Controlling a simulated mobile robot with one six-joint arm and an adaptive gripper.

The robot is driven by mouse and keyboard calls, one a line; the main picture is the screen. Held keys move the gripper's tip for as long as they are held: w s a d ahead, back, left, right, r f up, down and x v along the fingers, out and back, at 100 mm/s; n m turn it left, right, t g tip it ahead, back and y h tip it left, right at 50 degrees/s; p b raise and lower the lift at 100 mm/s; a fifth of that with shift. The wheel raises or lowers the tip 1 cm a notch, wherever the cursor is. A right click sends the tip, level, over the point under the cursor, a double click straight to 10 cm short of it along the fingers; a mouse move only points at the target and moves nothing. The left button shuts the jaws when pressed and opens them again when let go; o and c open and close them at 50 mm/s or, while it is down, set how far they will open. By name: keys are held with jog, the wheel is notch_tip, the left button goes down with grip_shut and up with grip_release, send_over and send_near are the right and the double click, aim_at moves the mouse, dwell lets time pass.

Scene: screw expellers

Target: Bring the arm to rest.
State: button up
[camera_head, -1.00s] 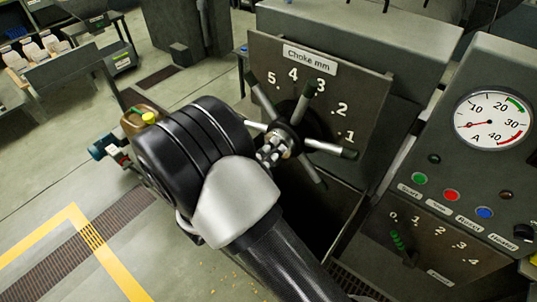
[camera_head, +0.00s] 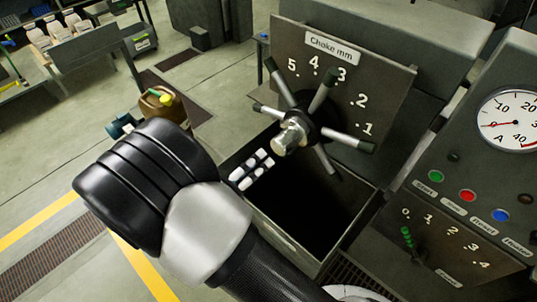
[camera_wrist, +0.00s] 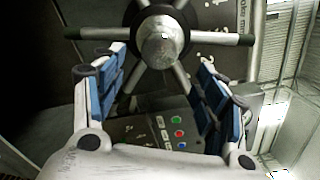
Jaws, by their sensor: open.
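My gripper (camera_head: 252,170) is at the lower left of the choke handwheel (camera_head: 290,138) in the head view, mostly hidden behind my wrist. In the wrist view my gripper (camera_wrist: 162,62) has its two blue-padded fingers spread wide with nothing between them. The handwheel's hub (camera_wrist: 162,45) shows beyond the fingertips and seems apart from them. My arm is bent, with its large black joint at the lower left of the head view.
A choke scale plate (camera_head: 375,80) stands behind the handwheel, over a dark open bin. A control panel (camera_head: 480,200) with buttons and a gauge (camera_head: 512,120) is at right. A brown can (camera_head: 162,103) stands behind my arm. Open floor lies left.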

jog(key=shift+s+a, duration=0.35)
jog(key=shift+s, duration=0.15)
jog(key=s+d+m+g+b, duration=0.3)
jog(key=d+m+g, duration=0.3)
jog(key=d+m, duration=0.35)
jog(key=s+d+m+g+b, duration=0.2)
jog(key=d+m+g+b, duration=0.3)
jog(key=d+m, duration=0.4)
jog(key=s+d+f+m+t+y+b, duration=0.1)
jog(key=s+m+y+b, duration=0.7)
jog(key=m, duration=1.4)
jog(key=s+d+f+y, duration=0.1)
jog(key=s+d+y, duration=0.1)
jog(key=s+y, duration=0.1)
jog(key=shift+f+m+t, duration=0.3)
jog(key=shift+f+m, duration=0.05)
jog(key=shift+s, duration=0.1)
